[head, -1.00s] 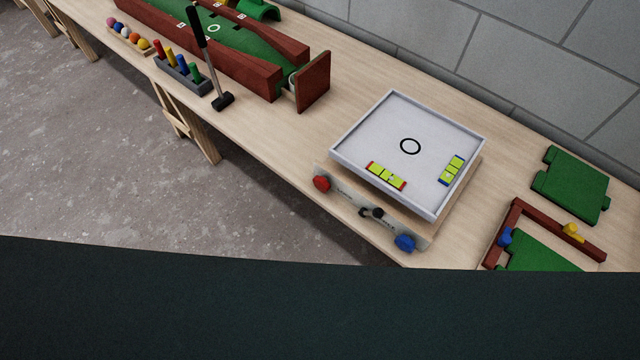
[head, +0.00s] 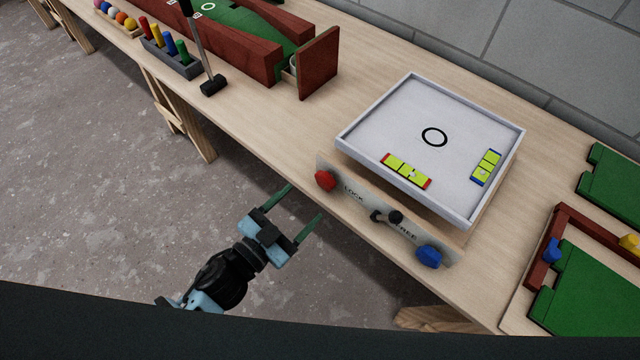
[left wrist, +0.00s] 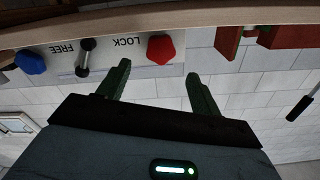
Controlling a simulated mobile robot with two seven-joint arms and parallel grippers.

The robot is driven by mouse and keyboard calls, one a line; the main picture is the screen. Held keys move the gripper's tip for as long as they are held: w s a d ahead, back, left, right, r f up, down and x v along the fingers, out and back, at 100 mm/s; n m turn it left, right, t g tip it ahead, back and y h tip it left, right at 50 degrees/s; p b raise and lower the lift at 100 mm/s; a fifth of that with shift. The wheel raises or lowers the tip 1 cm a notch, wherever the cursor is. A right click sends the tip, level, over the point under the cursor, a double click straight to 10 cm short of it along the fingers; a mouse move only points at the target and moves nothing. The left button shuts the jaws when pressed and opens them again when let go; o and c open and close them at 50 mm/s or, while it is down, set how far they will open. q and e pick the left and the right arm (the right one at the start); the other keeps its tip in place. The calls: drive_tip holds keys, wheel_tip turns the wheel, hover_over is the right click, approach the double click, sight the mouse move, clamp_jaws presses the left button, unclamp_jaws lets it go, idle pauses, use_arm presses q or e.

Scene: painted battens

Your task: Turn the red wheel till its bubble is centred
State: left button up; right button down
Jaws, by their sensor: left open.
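The red wheel (head: 325,181) is at the left end of the pale front panel (head: 350,194); it also shows in the left wrist view (left wrist: 160,48). The red-ended level vial (head: 396,164) lies along the front of the white tilting tray (head: 460,115). Its bubble is tiny and seems to sit right of the middle. My left gripper (head: 306,203) is open and empty, in front of the bench and below left of the red wheel, apart from it. In the left wrist view its fingers (left wrist: 157,70) point toward the wheel. My right gripper is not in view.
A blue wheel (head: 429,256) and a black lever (head: 395,217) between LOCK and FREE share the panel. A blue-ended vial (head: 487,167) lies at the tray's right. Free air lies before the bench.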

sight(324, 184)
use_arm(q)
drive_tip(key=x, duration=0.6)
drive_tip(key=shift+w+d, duration=0.4)
drive_tip(key=shift+w, duration=0.1)
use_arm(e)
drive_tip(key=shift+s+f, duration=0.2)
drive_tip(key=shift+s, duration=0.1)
use_arm(q)
drive_tip(key=shift+c, duration=0.5)
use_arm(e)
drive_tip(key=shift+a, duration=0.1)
use_arm(q)
drive_tip(key=c, duration=0.9)
drive_tip(key=m, duration=0.2)
drive_tip(key=shift+m, duration=0.4)
drive_tip(key=shift+s+f+m, duration=0.1)
drive_tip(key=shift+m, duration=1.3)
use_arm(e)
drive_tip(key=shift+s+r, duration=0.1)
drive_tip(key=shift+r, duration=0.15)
